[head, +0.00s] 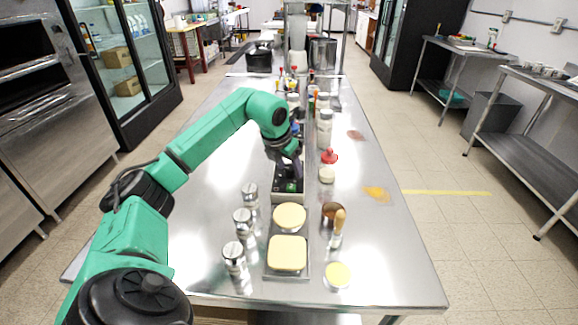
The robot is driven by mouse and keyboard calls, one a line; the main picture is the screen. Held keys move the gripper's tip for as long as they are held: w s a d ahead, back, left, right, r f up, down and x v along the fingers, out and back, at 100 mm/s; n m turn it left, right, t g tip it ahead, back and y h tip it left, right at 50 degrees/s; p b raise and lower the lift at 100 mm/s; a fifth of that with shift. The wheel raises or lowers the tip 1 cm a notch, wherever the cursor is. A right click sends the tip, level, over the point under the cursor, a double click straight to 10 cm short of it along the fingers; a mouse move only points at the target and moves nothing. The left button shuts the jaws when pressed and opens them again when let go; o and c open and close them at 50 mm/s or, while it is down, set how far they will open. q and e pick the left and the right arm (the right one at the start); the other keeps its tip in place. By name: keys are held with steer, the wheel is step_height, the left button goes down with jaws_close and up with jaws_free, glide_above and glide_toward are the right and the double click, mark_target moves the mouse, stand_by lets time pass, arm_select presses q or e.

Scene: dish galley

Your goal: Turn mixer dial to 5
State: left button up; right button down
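My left arm comes in from the left, and its dark gripper (291,170) points down at a small box (288,196) on the steel table. The box has a dark top and pale sides, and a small green spot shows right at the fingertips. This may be the mixer dial, but I cannot read any number or marking on it. The gripper hides part of the box top. I cannot tell whether the fingers are open, shut or touching the dial. My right gripper is out of view.
A tray with pale yellow blocks (288,253) lies in front of the box. Several metal shakers (243,222) stand to its left. A brush (338,228) and a red-topped item (329,157) are to its right. Bottles (325,128) stand behind. The table's right side is mostly clear.

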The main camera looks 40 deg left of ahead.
arm_select(q)
jaws_close()
steer(key=shift+m, duration=0.3)
steer(key=m, duration=0.1)
steer(key=m+h+p, duration=0.1)
steer(key=shift+a+r+m, duration=0.15)
steer(key=shift+m, duration=0.15)
steer(key=m+h+p, duration=0.1)
steer(key=m, duration=0.1)
steer(key=shift+r+m, duration=0.1)
steer(key=shift+m, duration=0.3)
steer(key=m+g+h+p, duration=0.1)
steer(key=m+p, duration=0.1)
steer(key=m, duration=0.1)
steer(key=shift+w+a+h, duration=0.1)
steer(key=shift+h, duration=0.2)
steer(key=shift+m+g+h+p, duration=0.3)
steer(key=shift+m+p, duration=0.15)
steer(key=shift+m, duration=0.85)
